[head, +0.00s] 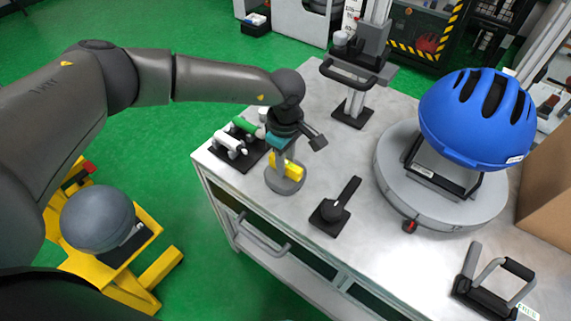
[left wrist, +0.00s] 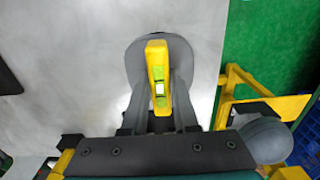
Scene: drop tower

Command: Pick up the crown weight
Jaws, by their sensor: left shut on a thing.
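I take the round grey piece with a yellow bar to be the crown weight (head: 285,184); no label confirms this. It is at the bench's left front corner. In the left wrist view its yellow bar (left wrist: 158,72) has a green level vial and lies between my fingers, above the grey rounded part. My left gripper (head: 284,155) points down and is shut on this piece; the fingers hide part of it. I cannot tell whether its base touches the bench. My right gripper is not in view.
Green and white cylinders (head: 232,142) sit in a black holder to the left. A black lever-handled block (head: 335,207) stands to the right. A blue helmet (head: 478,115) rests on a round grey turntable (head: 400,195). A grey dome (head: 97,218) is on a yellow frame.

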